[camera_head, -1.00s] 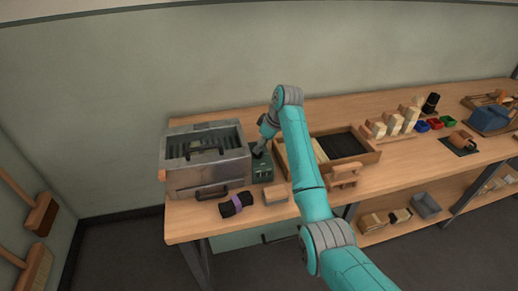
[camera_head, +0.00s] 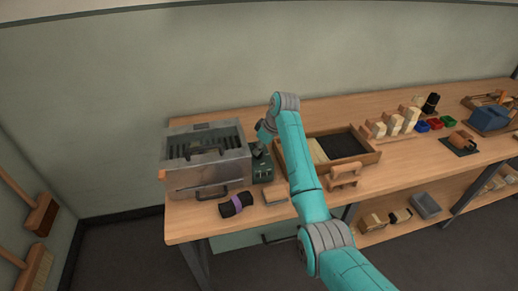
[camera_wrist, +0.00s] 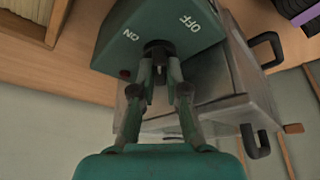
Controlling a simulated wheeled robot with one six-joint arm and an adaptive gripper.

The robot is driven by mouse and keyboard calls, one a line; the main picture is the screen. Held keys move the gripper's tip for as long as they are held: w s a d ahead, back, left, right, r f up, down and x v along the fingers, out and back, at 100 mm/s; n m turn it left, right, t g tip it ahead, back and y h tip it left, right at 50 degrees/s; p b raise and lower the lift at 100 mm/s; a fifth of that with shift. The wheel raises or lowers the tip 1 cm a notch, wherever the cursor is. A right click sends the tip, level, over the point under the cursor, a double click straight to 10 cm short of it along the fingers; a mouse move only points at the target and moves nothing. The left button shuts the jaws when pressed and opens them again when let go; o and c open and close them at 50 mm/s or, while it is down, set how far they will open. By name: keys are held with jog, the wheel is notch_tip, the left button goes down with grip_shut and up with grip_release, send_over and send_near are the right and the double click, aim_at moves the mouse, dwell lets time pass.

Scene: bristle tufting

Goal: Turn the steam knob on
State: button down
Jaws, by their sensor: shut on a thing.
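The dark green control box (camera_head: 264,172) stands on the workbench just right of the grey metal steam box (camera_head: 205,178). In the wrist view the control box (camera_wrist: 120,35) shows the words ON and OFF and a small red light. The dark steam knob (camera_wrist: 158,50) sits between the words, and its pointer direction is hidden by my fingers. My gripper (camera_wrist: 159,75) is shut on the knob, with both fingertips at it. In the head view my gripper (camera_head: 258,150) is small and partly hidden behind my wrist, at the top of the control box.
A dark roll with a purple band (camera_head: 236,204) and a small block (camera_head: 275,197) lie in front. A wooden tray (camera_head: 374,157) with dark bristles is to the right, with a wooden block piece (camera_head: 343,176) before it. Free bench (camera_head: 420,170) lies farther right.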

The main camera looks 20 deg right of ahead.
jog(key=n+g, duration=0.1)
jog(key=n, duration=0.2)
jog(key=shift+w+d+n+y, duration=0.1)
jog(key=shift+n+y, duration=0.3)
jog(key=n+g, duration=0.2)
jog(key=n, duration=0.2)
jog(key=shift+w+n, duration=0.1)
jog(key=shift+n, duration=0.3)
dwell(0.3)
jog(key=c, duration=1.2)
grip_release()
jog(key=v, duration=1.2)
jog(key=shift+d+f, duration=0.1)
jog(key=shift+d, duration=0.15)
